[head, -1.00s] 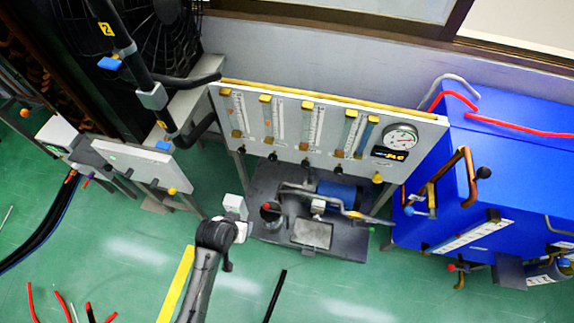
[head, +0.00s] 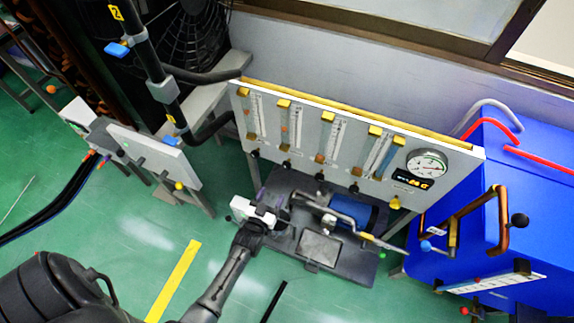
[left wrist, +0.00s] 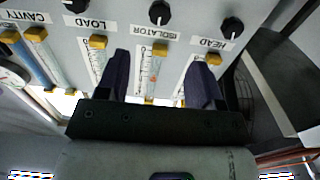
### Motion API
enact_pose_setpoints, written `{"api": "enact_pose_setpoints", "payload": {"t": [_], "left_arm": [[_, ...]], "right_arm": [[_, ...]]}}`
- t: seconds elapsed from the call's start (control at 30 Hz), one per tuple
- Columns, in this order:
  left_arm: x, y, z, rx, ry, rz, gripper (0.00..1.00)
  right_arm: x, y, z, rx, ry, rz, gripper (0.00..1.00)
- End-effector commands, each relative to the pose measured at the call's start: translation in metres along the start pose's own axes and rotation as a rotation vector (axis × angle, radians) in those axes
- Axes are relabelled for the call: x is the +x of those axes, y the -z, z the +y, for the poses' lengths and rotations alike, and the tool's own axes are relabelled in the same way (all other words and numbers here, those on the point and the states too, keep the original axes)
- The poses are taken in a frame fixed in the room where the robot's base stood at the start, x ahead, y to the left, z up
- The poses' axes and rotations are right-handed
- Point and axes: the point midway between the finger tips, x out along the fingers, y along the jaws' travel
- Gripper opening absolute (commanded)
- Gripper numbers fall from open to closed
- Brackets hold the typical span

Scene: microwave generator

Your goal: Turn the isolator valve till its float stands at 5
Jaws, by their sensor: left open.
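The isolator valve is a black knob (left wrist: 159,12) beside the ISOLATOR label in the left wrist view, where the panel appears turned around. Its clear scaled tube (left wrist: 153,72) shows between my fingers; I cannot read the float's level. In the head view the isolator knob (head: 286,164) is second from the left along the panel's lower edge. My left gripper (head: 272,207) is below and in front of the panel. Its two dark fingers (left wrist: 162,62) are open, with nothing held and the knob beyond their tips. My right gripper is not in view.
The HEAD knob (left wrist: 232,26) and LOAD knob (left wrist: 76,4) flank the isolator knob closely. The white panel (head: 440,190) carries a round gauge (head: 427,163). A blue cabinet (head: 540,185) stands right. A pump base (head: 345,265) lies below the panel. Green floor is open in front.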

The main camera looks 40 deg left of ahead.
Motion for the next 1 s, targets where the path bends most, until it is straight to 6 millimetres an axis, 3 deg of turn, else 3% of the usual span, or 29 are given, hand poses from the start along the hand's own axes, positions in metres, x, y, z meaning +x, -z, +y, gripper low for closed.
{"api": "enact_pose_setpoints", "payload": {"t": [0.6, 0.8, 1.0], "left_arm": [[0.103, -0.001, 0.000, 0.004, 0.000, 0.004, 0.61], [0.124, 0.000, 0.000, 0.004, 0.000, 0.002, 0.61], [0.133, 0.001, 0.000, 0.003, 0.000, 0.002, 0.61]], "right_arm": [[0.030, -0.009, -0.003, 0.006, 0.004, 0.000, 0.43], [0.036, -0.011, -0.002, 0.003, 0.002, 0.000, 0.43], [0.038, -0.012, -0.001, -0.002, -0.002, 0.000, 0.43]]}}
